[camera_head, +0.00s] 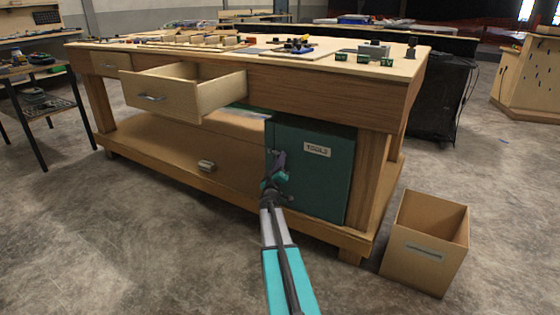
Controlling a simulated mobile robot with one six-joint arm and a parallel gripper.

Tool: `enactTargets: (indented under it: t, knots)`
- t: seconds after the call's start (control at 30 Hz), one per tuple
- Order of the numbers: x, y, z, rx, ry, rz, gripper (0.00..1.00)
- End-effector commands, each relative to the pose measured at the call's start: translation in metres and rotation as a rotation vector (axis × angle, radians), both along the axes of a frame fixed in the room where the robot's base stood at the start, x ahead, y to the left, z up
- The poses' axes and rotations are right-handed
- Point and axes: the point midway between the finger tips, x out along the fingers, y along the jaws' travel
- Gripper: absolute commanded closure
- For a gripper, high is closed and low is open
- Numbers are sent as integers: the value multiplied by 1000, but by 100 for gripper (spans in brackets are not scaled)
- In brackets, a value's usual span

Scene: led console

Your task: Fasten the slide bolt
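A dark green tool cabinet (325,185) with a "TOOLS" label (317,149) sits under the right end of the workbench. Its front door looks closed or nearly so. My gripper (279,160) is at the left edge of this door, in front of it or touching it; I cannot tell which. The gripper is small and dark here, so its finger opening is unclear. The slide bolt cannot be made out; the gripper and wrist cover that part of the door edge. My arm reaches up from the bottom of the view.
The wooden workbench (330,85) has an open drawer (165,97) at the upper left, jutting out. A small metal-looking object (206,166) is on the lower shelf (150,150). An open cardboard-coloured box (420,262) stands on the floor at right. The floor at front left is clear.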

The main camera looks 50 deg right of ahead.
Motion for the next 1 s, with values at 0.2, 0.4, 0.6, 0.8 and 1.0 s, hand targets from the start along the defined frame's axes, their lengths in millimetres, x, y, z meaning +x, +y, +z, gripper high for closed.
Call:
enactTargets:
  t: [0.2, 0.4, 0.6, 0.8, 1.0]
  knots:
    - [0, 0, -2, 3, 0, 2, 100]
    - [7, 1, 0, 6, 0, 3, 100]
    - [22, 4, 0, 7, -1, 3, 100]
    - [29, 6, -2, 7, 0, 3, 100]
    - [30, 7, -3, 6, 2, 4, 100]
